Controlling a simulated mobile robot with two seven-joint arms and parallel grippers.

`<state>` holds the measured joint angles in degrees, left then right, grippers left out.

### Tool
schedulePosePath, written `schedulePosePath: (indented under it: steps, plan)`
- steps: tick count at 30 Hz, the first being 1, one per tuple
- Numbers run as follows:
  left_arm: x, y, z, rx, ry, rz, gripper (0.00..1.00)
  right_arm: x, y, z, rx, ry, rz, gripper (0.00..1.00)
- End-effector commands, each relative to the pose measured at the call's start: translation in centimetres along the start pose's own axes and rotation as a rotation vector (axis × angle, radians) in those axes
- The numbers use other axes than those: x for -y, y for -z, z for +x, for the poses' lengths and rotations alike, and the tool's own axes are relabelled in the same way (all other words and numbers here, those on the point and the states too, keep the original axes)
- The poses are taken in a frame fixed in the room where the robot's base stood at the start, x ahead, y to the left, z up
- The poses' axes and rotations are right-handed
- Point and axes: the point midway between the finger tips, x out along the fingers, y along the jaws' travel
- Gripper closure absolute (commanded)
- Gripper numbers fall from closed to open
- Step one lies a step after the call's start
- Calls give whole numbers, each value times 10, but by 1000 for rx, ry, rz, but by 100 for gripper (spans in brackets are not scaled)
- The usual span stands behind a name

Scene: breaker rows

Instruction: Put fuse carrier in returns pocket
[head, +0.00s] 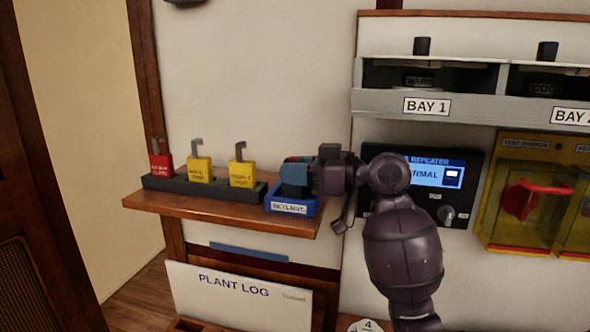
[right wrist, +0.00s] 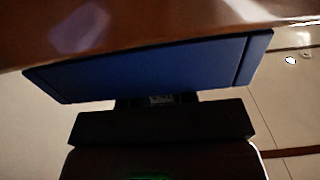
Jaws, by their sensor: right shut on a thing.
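The returns pocket (head: 290,208) is a small blue tray with a white label at the right end of the wooden shelf. It also shows in the right wrist view as a blue wall (right wrist: 150,68). My right gripper (head: 306,175) reaches in from the right, over the pocket. It is shut on a dark block with some blue-teal on it, apparently the fuse carrier (head: 292,177), at the pocket's opening. Whether the carrier touches the pocket floor is hidden. The right wrist view is dark and my gripper hides most of the carrier. My left gripper is not in view.
The wooden shelf (head: 215,209) also bears a dark rack (head: 205,188) with one red (head: 160,165) and two yellow padlock-like tags left of the pocket. A repeater panel (head: 437,175) and yellow covers (head: 530,200) are on the wall at right.

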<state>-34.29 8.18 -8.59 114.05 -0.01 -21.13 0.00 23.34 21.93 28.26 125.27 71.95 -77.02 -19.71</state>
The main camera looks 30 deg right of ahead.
Motion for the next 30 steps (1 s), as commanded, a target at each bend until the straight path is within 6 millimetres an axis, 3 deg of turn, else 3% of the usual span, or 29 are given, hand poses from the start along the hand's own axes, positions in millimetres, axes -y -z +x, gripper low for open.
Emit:
schedulePosePath:
  steps: [5, 6, 11, 22, 30]
  plan:
    - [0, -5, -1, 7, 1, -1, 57, 0, -2, 0, 0, 0, 0, 99]
    - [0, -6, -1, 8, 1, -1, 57, 0, -3, 0, 1, 0, 0, 73]
    - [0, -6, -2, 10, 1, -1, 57, 0, -2, 0, 0, 1, 0, 49]
    - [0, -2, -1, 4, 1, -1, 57, 0, 1, -2, 0, 0, -1, 49]
    - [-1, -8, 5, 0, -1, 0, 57, -1, -2, -44, 3, -4, -2, 49]
